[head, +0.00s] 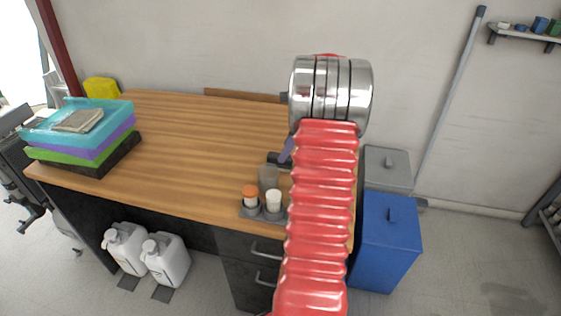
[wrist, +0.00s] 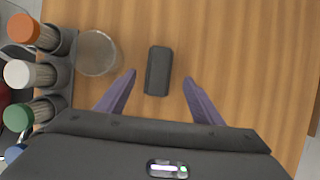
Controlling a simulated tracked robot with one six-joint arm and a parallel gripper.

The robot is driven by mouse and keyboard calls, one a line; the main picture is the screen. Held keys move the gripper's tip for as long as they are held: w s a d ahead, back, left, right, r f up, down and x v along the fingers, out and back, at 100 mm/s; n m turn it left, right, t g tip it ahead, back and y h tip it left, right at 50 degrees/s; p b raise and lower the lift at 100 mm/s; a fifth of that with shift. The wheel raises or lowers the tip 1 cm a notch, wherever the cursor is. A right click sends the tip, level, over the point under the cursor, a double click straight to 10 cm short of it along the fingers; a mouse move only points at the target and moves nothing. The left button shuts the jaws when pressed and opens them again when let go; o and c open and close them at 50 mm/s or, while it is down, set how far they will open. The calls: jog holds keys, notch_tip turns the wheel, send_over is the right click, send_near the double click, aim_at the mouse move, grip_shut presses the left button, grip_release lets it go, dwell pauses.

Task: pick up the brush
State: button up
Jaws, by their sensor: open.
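A small dark rectangular block (wrist: 158,71) lies on the wooden worktop in the wrist view; I take it for the brush, though no bristles show. My gripper (wrist: 159,80) is open above the worktop, its two purple fingers spread apart to the left and right of the block. The block lies between the fingertips and reaches beyond them; no contact shows. In the head view, my gripper (head: 285,151) is mostly hidden behind my red arm, with a purple finger showing. A dark piece shows there too, but I cannot tell whether it is the block.
A clear glass (wrist: 97,53) stands just left of the left finger. Beside it a grey holder (wrist: 69,84) carries orange-, white- and green-topped containers. Stacked coloured trays (head: 70,150) sit at the worktop's left end. The middle of the worktop (head: 195,140) is clear.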

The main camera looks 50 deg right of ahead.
jog(key=shift+w+a+f, duration=0.1)
jog(key=shift+w+f, duration=0.05)
jog(key=shift+f, duration=0.25)
jog(key=shift+x, duration=2.6)
jog(key=shift+w+a, duration=0.1)
jog(key=shift+c, duration=0.5)
jog(key=c, duration=1.2)
jog(key=shift+r, duration=0.1)
notch_tip(320, 180, up, 10)
jog(key=shift+f, duration=0.1)
